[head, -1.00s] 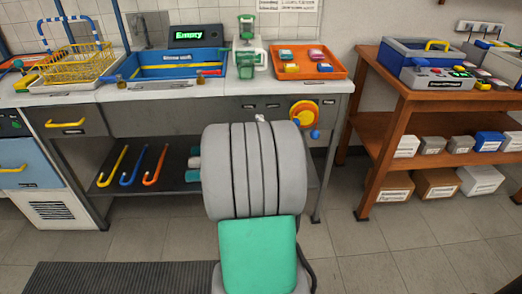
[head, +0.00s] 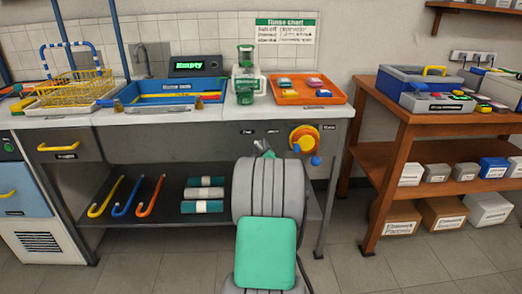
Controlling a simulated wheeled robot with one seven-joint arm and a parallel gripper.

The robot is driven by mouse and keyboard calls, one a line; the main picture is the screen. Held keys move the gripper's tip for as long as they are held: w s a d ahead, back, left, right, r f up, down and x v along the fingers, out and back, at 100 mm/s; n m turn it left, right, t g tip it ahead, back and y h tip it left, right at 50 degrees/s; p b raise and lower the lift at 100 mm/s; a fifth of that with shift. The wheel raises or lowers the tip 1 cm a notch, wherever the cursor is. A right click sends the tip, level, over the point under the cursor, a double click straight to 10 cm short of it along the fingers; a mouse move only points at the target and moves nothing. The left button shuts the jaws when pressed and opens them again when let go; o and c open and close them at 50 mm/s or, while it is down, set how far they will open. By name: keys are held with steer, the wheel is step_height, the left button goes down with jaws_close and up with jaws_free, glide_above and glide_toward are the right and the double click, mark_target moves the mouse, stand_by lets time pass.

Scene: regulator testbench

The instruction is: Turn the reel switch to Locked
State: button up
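An orange and yellow round reel (head: 304,138) is mounted on the front of the grey bench, right of centre. A small blue knob (head: 315,160) shows at its lower right; I cannot tell whether this is the switch. Small labels on the bench front beside the reel are too small to read. My grey and green arm stands in front of the bench. What looks like the tip of my gripper (head: 264,148) pokes up just above the arm, left of the reel and apart from it in the picture. The arm hides most of the gripper, and its fingers are unclear.
A blue sink (head: 165,99), an orange tray (head: 308,97) and a green-capped device (head: 246,85) are on the bench top. Coloured hooks and rolls lie on the shelf below. A wooden table (head: 418,119) stands to the right, with open floor between.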

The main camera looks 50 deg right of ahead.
jaws_close()
steer(key=shift+m, duration=0.3)
stand_by(0.5)
steer(key=m+b, duration=0.2)
steer(key=m, duration=0.1)
steer(key=shift+f+m, duration=0.15)
steer(key=shift+m, duration=0.15)
steer(key=m+b, duration=0.2)
steer(key=m, duration=0.2)
steer(key=shift+w+a+m, duration=0.1)
steer(key=shift+m, duration=0.2)
steer(key=m+b, duration=0.1)
steer(key=m, duration=0.3)
steer(key=shift+m+b, duration=0.3)
steer(key=shift+m, duration=2.2)
steer(key=shift+r, duration=0.2)
